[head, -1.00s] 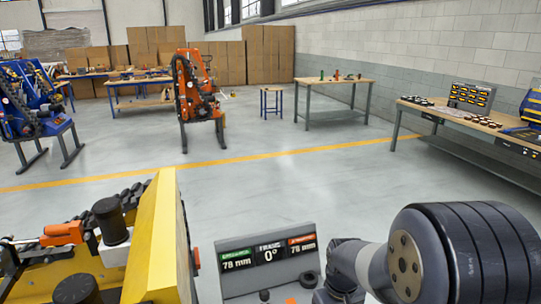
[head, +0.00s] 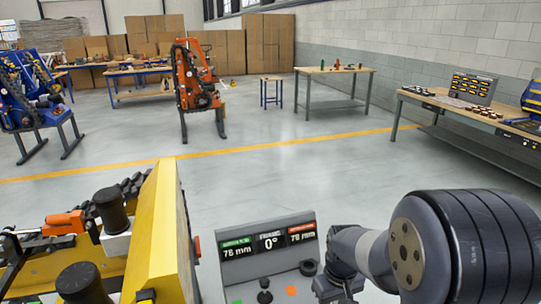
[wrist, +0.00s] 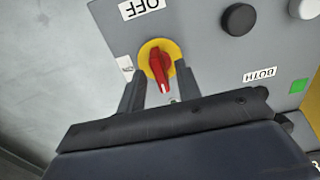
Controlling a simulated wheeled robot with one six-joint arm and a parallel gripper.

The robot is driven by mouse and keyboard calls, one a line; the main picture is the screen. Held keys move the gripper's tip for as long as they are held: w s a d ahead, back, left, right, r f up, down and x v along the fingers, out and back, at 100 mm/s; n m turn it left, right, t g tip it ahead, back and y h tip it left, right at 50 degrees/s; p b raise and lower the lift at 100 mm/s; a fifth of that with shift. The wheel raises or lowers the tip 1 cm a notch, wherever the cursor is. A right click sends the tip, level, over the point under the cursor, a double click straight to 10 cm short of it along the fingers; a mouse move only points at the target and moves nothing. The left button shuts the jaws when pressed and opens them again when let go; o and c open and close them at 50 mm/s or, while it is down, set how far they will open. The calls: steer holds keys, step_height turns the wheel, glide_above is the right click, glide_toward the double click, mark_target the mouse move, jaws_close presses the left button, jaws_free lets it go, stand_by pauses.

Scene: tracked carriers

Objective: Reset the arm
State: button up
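My gripper (wrist: 158,88) shows in the wrist view with its two dark fingers apart. It is open. A red rotary knob (wrist: 158,66) on a yellow round base (wrist: 147,48) sits between and just beyond the fingertips. I cannot tell whether the fingers touch it. The knob is on a grey panel (wrist: 200,40) with upside-down OFF and BOTH labels and a small label at the left. My gripper is not visible in the head view, where my arm fills the lower right.
In the head view, a yellow carrier part (head: 155,235) stands at lower left beside a display console (head: 270,285) reading 78 mm, 0° and 78 mm. An orange machine (head: 197,85) and a wooden workbench (head: 335,72) stand farther back. The middle floor is clear.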

steer(key=shift+f, duration=0.8)
steer(key=shift+r+m, duration=0.15)
steer(key=shift+m, duration=0.35)
steer(key=m+p, duration=0.1)
steer(key=m, duration=0.2)
steer(key=shift+m, duration=0.4)
steer(key=shift+m+p, duration=0.6)
steer(key=shift+m, duration=2.2)
steer(key=shift+s, duration=0.1)
